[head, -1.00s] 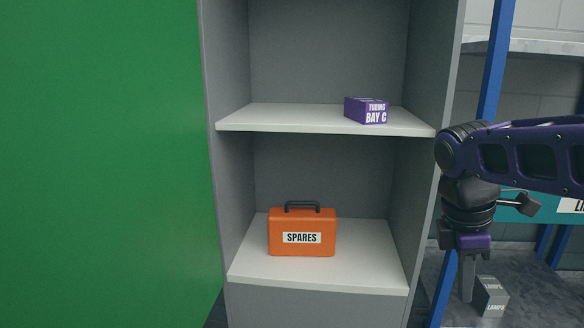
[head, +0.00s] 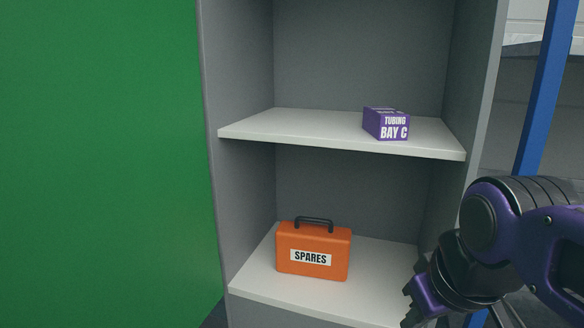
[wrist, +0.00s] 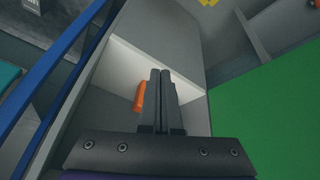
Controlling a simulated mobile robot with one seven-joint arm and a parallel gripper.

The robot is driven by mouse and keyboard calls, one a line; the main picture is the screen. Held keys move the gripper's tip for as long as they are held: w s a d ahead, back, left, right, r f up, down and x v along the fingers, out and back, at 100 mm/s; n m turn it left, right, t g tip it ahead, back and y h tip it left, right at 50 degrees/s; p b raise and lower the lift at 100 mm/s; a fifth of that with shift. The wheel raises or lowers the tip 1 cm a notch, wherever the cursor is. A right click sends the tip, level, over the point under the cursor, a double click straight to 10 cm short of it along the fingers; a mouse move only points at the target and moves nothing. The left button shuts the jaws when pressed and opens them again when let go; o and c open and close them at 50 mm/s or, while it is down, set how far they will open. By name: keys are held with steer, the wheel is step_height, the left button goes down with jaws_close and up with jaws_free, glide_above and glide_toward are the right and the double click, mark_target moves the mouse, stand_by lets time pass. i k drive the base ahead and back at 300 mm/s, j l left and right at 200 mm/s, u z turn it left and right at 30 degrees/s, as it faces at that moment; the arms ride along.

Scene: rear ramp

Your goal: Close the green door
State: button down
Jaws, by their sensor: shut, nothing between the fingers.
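The green door (head: 100,160) stands open at the left of the grey cabinet (head: 350,45) and fills the left of the head view. It also shows at the right of the wrist view (wrist: 265,120). My gripper (wrist: 160,74) is shut and empty, pointing toward the cabinet in the wrist view. In the head view my wrist is at the lower right, in front of the cabinet's right side, apart from the door. The fingertips are hard to make out there. The door's outer edge and any handle are not in the head view.
Inside the cabinet, a purple tubing box (head: 386,124) sits on the upper shelf (head: 300,125) and an orange SPARES case (head: 314,250) on the lower shelf (head: 262,275). A blue rack post (head: 545,85) stands at the right.

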mark_target(107, 219)
steer(key=l, duration=0.15)
steer(key=u, duration=1.5)
steer(key=j+u, duration=0.2)
steer(key=u, duration=0.25)
steer(key=i+j+u, duration=0.15)
steer(key=u, duration=0.25)
steer(key=j, duration=0.45)
steer(key=k+j, duration=0.15)
steer(key=j, duration=0.3)
steer(key=j+z, duration=0.1)
steer(key=j, duration=0.35)
steer(key=i+l, duration=0.1)
steer(key=l, duration=0.5)
steer(key=i+l+u, duration=0.1)
steer(key=l, duration=0.55)
